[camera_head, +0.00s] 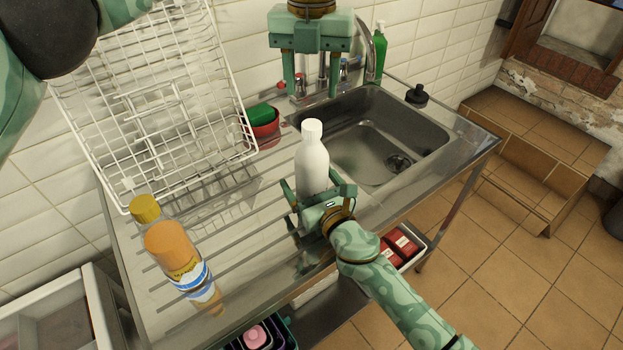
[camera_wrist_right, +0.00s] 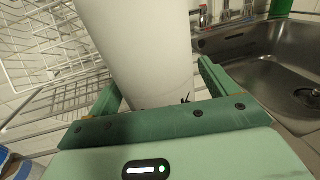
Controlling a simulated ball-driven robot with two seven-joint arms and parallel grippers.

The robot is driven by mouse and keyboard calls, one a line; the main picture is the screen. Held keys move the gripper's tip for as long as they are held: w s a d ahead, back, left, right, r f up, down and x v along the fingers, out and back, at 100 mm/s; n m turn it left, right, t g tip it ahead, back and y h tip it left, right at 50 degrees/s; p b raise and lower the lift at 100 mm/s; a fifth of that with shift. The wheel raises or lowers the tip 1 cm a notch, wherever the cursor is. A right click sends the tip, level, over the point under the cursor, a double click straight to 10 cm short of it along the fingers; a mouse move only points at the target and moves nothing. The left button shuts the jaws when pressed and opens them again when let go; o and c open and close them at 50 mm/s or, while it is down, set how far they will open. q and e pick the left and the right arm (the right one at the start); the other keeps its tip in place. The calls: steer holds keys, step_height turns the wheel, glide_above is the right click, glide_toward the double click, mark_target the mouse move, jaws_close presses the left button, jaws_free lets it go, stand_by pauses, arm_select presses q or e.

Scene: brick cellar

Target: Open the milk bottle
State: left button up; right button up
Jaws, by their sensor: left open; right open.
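The milk bottle (camera_head: 312,170), white with a white cap (camera_head: 312,131), stands upright on the metal drainboard left of the sink. My right gripper (camera_head: 316,188) is open low at the bottle, its fingers on either side of the lower body. In the right wrist view, the white bottle (camera_wrist_right: 145,45) fills the space between the open fingers (camera_wrist_right: 160,82); its cap is out of that view. I cannot tell whether the fingers touch it. My left gripper (camera_head: 311,88) is open and empty, pointing down above and behind the cap in the picture.
A white wire dish rack (camera_head: 160,100) stands at the back left. An orange bottle with a yellow cap (camera_head: 172,250) stands at the front left. A red bowl with a green sponge (camera_head: 264,128), the sink (camera_head: 430,140), a green soap bottle (camera_head: 376,55) and a black item (camera_head: 417,96) are nearby.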

steer(key=shift+w+a, duration=0.2)
steer(key=shift+w, duration=0.05)
